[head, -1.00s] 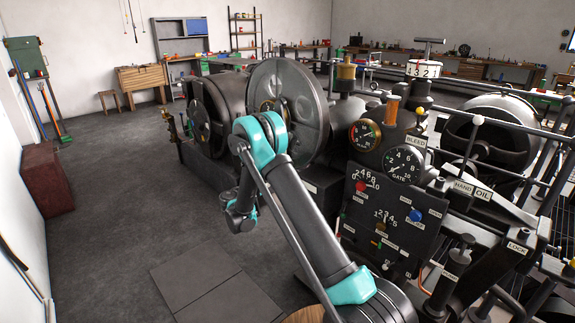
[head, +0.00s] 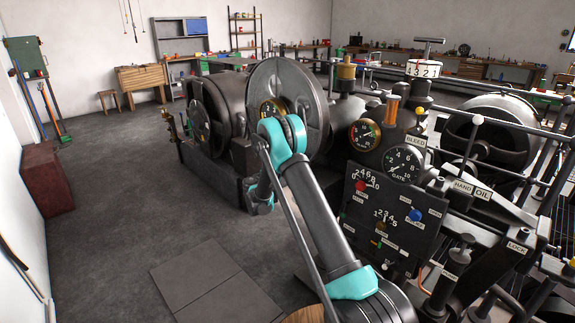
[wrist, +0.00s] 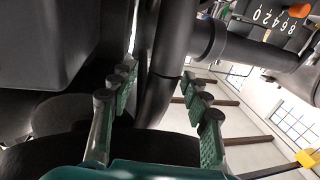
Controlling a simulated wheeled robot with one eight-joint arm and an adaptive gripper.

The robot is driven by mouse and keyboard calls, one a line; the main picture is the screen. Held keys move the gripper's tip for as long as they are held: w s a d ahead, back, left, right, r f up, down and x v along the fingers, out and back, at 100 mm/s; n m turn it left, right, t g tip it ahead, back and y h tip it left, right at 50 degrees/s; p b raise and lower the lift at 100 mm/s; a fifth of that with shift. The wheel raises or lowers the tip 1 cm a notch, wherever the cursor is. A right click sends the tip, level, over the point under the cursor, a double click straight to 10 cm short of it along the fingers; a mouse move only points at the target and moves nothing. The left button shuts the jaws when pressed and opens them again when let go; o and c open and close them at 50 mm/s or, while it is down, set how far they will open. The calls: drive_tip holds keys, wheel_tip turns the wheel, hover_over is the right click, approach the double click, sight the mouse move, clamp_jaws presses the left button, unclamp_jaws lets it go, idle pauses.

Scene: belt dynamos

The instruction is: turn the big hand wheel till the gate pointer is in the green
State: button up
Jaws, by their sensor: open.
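The GATE dial (head: 403,163) is a round black gauge on the machine's front in the head view; its pointer is too small to read against any green band. A large grey disc wheel (head: 292,100) stands upright behind my arm; I cannot tell whether it is the big hand wheel. In the head view my arm hides the fingers of my gripper. In the wrist view my gripper (wrist: 158,84) is open, its green-padded fingers apart. A dark curved bar (wrist: 168,70) shows between and beyond them; contact cannot be told.
A control panel (head: 388,222) with knobs and levers is right of my arm. A second gauge (head: 365,135) sits beside the GATE dial. Rails, pipes and a HAND OIL plate (head: 473,190) crowd the right. The floor (head: 115,225) at left is clear.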

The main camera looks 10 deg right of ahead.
drive_tip(key=shift+c, duration=0.3)
clamp_jaws()
drive_tip(key=shift+f+t+h, duration=0.6)
drive_tip(key=shift+f, duration=1.2)
drive_tip(key=shift+w+d+f+n+t+h, duration=0.1)
drive_tip(key=shift+d+f+n+t+h, duration=0.2)
drive_tip(key=shift+f, duration=0.65)
drive_tip(key=shift+w+d+f+n+t+h, duration=0.15)
drive_tip(key=shift+f+t+h, duration=0.25)
drive_tip(key=shift+f, duration=0.6)
drive_tip(key=shift+w+d+f+n+t+h, duration=0.1)
drive_tip(key=shift+d+f+t+h, duration=0.1)
drive_tip(key=shift+f+t, duration=0.55)
drive_tip(key=shift+f+g, duration=0.2)
drive_tip(key=shift+g, duration=0.05)
drive_tip(key=shift+o, duration=0.3)
unclamp_jaws()
drive_tip(key=shift+a, duration=0.15)
